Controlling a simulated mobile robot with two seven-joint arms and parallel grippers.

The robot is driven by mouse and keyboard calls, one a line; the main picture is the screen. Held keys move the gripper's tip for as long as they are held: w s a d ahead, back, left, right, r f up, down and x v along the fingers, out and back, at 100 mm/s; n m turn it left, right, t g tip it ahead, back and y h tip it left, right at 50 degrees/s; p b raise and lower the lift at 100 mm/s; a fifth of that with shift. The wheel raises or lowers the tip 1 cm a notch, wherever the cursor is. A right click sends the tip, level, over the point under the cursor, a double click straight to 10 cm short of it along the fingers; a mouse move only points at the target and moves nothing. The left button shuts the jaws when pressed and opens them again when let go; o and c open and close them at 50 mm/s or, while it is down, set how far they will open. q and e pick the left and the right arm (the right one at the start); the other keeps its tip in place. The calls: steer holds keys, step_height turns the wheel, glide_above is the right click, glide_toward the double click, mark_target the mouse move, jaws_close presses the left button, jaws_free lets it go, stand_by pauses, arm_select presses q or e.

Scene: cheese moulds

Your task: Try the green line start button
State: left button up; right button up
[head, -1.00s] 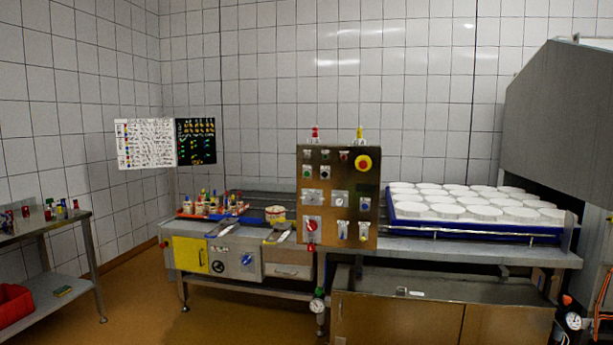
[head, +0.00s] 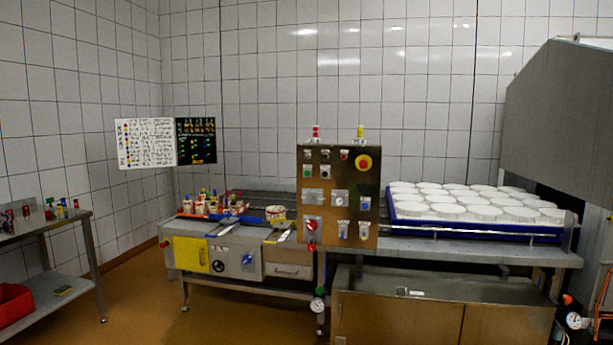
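The control panel (head: 325,222) is an upright brown metal box in the middle of the head view, in front of the line. A small green button (head: 307,171) sits at its upper left. A red emergency knob on a yellow ring (head: 362,162) is at its upper right. Small dark, white and red controls share the top rows; a red rotary switch (head: 312,225) and blue and yellow switches are lower down. The labels are too small to read. Neither of my grippers shows in the view.
A blue tray of white round moulds (head: 478,236) stands right of the panel. A bench with a yellow door (head: 190,255) and small tools is left of it. A steel side table (head: 50,222) stands far left. Brown floor (head: 130,300) is clear between them.

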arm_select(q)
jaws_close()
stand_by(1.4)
